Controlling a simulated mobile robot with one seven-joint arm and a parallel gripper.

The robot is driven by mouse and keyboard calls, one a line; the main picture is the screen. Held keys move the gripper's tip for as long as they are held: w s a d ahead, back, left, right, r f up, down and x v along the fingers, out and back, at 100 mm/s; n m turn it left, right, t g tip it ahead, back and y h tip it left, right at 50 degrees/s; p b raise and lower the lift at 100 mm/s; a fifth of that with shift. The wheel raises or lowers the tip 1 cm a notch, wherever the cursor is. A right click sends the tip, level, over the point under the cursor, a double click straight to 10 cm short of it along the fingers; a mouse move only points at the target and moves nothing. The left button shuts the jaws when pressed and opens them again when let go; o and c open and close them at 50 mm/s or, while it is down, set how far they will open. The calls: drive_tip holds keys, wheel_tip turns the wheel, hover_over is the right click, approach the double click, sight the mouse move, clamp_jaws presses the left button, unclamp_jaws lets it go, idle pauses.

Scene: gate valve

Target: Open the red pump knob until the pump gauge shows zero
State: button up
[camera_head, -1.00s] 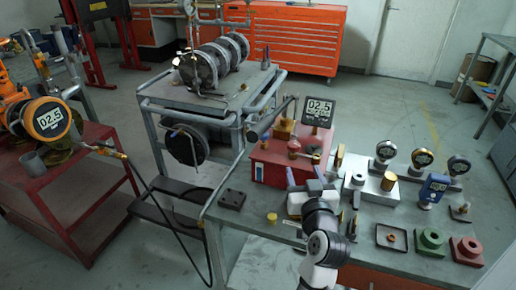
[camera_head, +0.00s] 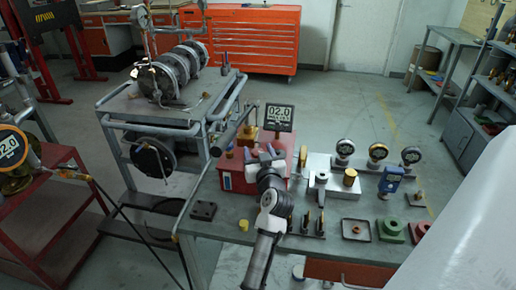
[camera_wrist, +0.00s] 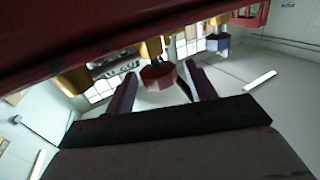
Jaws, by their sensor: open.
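The red pump (camera_head: 232,176) is a red box on the grey-green bench, with brass fittings and a lever on top. Its square dark gauge (camera_head: 279,117) reads 02.0. My gripper (camera_head: 265,152) is at the pump's front, below the gauge, and hides the knob in the head view. In the wrist view, the red faceted knob (camera_wrist: 158,75) is between the tips of my open gripper (camera_wrist: 160,85), with a gap visible on the right side. Whether the left finger touches it I cannot tell.
To the pump's right are a silver block (camera_head: 335,188) with a brass cap and several round gauges (camera_head: 377,151). A black block (camera_head: 203,211) lies left on the bench.

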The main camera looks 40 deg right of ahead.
drive_tip(key=shift+w+d, duration=0.1)
drive_tip(key=shift+w, duration=0.15)
drive_tip(key=c, duration=1)
drive_tip(key=shift+o, duration=0.2)
drive_tip(key=shift+s+d+f+n+t+y+b, duration=0.1)
drive_tip(key=shift+f+n+t+y+b, duration=0.15)
drive_tip(key=shift+n+y+b, duration=0.65)
drive_tip(key=y+b, duration=0.1)
drive_tip(key=b, duration=0.2)
drive_tip(key=shift+n+t+y, duration=0.3)
drive_tip(key=shift+t, duration=0.05)
drive_tip(key=n+y+b, duration=0.2)
drive_tip(key=y+b, duration=0.1)
drive_tip(key=shift+r+t+y, duration=0.1)
drive_tip(key=shift+t+y, duration=0.2)
drive_tip(key=shift+y, duration=0.1)
drive_tip(key=shift+r+n+y+b, duration=0.1)
drive_tip(key=shift+n+y+b, duration=0.7)
drive_tip(key=shift+y, duration=0.1)
